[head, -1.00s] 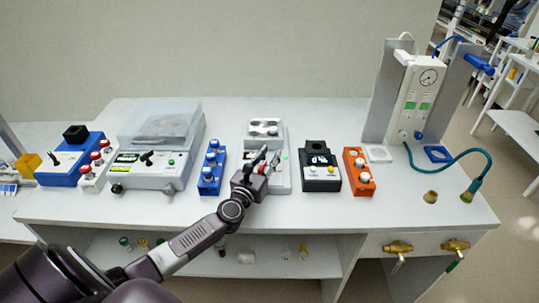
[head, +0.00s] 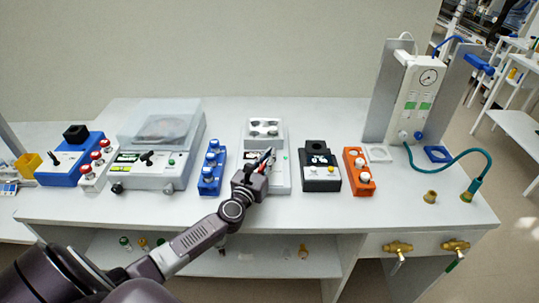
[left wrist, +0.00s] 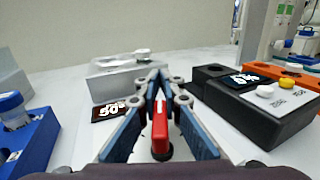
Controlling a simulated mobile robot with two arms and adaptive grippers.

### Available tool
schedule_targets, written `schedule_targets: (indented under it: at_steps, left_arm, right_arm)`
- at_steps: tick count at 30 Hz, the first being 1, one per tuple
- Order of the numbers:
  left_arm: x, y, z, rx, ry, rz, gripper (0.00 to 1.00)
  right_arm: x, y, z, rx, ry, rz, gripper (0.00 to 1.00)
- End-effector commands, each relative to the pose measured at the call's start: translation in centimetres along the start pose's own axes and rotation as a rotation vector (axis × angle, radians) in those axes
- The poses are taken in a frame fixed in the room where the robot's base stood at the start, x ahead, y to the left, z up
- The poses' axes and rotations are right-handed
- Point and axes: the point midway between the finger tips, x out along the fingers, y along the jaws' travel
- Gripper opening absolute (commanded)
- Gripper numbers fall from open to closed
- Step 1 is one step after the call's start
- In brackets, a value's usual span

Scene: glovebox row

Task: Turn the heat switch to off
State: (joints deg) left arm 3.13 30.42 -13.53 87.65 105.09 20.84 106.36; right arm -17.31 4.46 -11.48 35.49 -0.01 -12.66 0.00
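A white device (head: 279,184) with a dark display (left wrist: 108,110) stands near the middle of the bench. It carries a red lever switch (left wrist: 160,122) on a dark round base. The lever also shows in the head view (head: 270,153). Its label cannot be read. My left gripper (head: 265,158) is at this lever. My right gripper is not in view.
A blue block with blue knobs (head: 211,170) stands close left of the white device. A black box (head: 320,178) and an orange box (head: 358,173) stand to its right. A covered instrument (head: 155,160) is farther left. The bench front (head: 290,210) is clear.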

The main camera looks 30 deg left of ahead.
Motion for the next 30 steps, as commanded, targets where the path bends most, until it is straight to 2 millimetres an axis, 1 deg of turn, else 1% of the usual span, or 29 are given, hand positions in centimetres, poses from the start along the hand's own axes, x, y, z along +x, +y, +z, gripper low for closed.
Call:
schedule_targets:
  at_steps: [5, 9, 14, 20, 24, 30]
  left_arm:
    - [0.0, 0.2, 0.1, -0.006, 0.002, 0.059, 0.00]
    - [-0.1, 0.6, 0.1, -0.010, 0.003, 0.146, 0.00]
    - [-0.2, 1.3, -0.2, -0.011, 0.004, 0.277, 0.00]
    - [-0.6, 2.2, -0.6, -0.009, 0.003, 0.448, 0.00]
    - [-0.8, 2.8, -0.7, -0.008, 0.003, 0.556, 0.00]
    - [-1.2, 3.4, -0.7, -0.005, 0.002, 0.674, 0.00]
  right_arm:
    - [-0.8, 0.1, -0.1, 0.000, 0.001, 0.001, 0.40]
    - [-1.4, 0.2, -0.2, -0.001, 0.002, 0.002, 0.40]
    - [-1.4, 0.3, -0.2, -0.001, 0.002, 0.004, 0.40]
    - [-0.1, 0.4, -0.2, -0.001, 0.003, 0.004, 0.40]
    - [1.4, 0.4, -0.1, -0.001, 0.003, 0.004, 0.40]
    - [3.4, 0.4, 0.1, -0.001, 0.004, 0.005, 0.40]
